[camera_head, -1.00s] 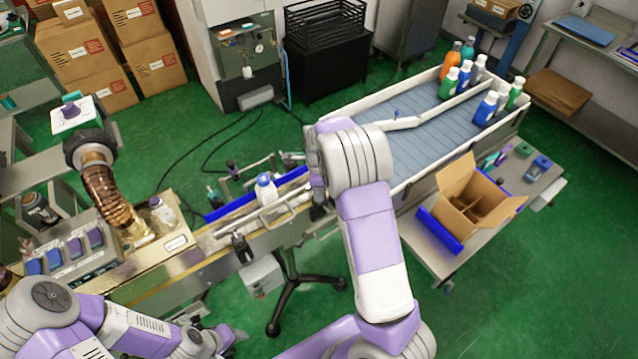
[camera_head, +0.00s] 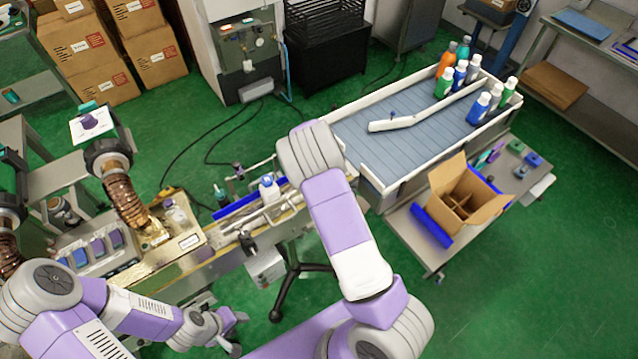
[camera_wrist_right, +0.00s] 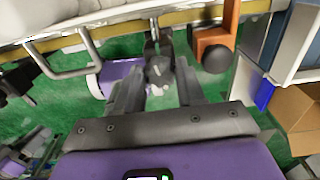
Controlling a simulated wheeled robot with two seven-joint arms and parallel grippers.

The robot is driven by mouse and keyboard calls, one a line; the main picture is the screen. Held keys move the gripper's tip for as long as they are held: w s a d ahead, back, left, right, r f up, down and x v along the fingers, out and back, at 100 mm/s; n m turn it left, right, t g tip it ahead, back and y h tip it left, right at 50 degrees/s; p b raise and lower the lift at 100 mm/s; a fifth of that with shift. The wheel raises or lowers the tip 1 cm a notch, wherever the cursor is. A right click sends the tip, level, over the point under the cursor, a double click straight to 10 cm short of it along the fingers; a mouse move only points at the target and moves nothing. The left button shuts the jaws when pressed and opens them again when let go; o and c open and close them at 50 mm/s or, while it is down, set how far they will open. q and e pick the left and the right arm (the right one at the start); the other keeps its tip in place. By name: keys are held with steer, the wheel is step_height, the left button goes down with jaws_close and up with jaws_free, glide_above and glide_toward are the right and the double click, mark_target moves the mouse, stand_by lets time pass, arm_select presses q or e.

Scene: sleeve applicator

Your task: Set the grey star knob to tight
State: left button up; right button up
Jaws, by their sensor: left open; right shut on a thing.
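The grey star knob (camera_wrist_right: 158,72) shows in the right wrist view, below the rail of the line. My right gripper (camera_wrist_right: 159,66) has its two dark fingers on either side of it and is shut on it. The knob's mark and setting are too small to read. In the head view, my right arm hides the right gripper and the knob. My left gripper (camera_head: 234,329) is open and empty at the lower left, away from the knob.
A black ball knob (camera_wrist_right: 217,58) on an orange bracket (camera_wrist_right: 212,38) sits close right of my right gripper. A white bottle (camera_head: 268,188) stands on the conveyor (camera_head: 226,237). A bottle tray (camera_head: 400,150) and an open carton (camera_head: 465,195) are to the right.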

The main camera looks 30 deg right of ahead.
steer(key=shift+d+m+p, duration=0.1)
steer(key=shift+m+p, duration=0.6)
steer(key=shift+m, duration=0.5)
steer(key=o, duration=1)
steer(key=shift+o, duration=0.2)
step_height(320, 180, up, 8)
steer(key=shift+f, duration=0.2)
